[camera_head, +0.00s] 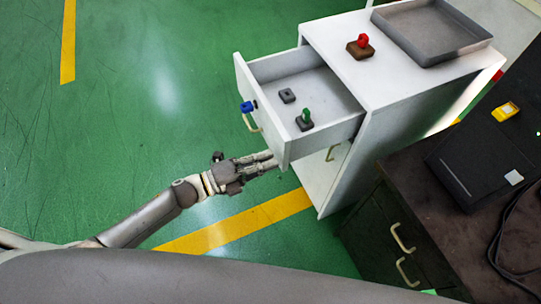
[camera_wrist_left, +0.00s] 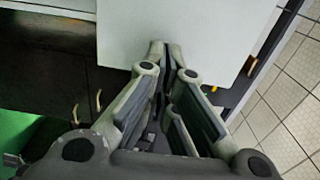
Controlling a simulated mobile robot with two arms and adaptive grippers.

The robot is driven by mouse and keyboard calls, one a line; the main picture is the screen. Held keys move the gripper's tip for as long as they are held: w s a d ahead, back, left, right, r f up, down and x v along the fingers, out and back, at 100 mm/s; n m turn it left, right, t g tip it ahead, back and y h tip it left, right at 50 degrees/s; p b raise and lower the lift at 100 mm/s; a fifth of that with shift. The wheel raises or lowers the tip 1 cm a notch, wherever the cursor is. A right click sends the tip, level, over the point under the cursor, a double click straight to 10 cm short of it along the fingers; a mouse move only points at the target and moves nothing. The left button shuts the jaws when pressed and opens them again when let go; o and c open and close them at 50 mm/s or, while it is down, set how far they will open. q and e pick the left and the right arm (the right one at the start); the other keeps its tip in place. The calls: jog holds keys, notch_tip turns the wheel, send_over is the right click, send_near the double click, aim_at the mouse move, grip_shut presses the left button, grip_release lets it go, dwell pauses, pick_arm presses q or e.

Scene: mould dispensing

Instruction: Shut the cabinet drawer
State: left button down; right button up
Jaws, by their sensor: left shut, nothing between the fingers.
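The white cabinet (camera_head: 385,78) stands right of centre in the head view. Its top drawer (camera_head: 262,112) is pulled well out to the left, with a pale handle and a small blue piece on its front. Inside lie a small grey block (camera_head: 287,96) and a dark block with a green top (camera_head: 305,120). My left gripper (camera_head: 272,160) is shut and empty, its fingertips at the near lower end of the drawer front; whether they touch it I cannot tell. In the left wrist view, the fingers (camera_wrist_left: 172,58) point at a white panel (camera_wrist_left: 190,25). My right gripper is out of view.
A grey tray (camera_head: 478,42) and a red-topped brown block (camera_head: 361,47) sit on the cabinet top. A dark cabinet (camera_head: 420,215) with a black box (camera_head: 480,165) and a yellow item (camera_head: 505,111) stands at right. The green floor left of the drawer is clear.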

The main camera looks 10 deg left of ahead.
pick_arm(q)
jog(key=shift+w+d, duration=0.35)
jog(key=shift+d, duration=0.2)
jog(key=b, duration=0.4)
send_near(330, 145)
jog(key=w+d+r, duration=0.1)
jog(key=d, duration=0.1)
jog(key=w+d+r, duration=0.2)
jog(key=d, duration=0.1)
jog(key=w+d+r, duration=0.1)
jog(key=w+d, duration=0.1)
jog(key=shift+d+r, duration=0.15)
jog(key=shift+r, duration=0.05)
jog(key=shift+b+x, duration=0.3)
jog(key=shift+x, duration=0.5)
jog(key=shift+w, duration=0.1)
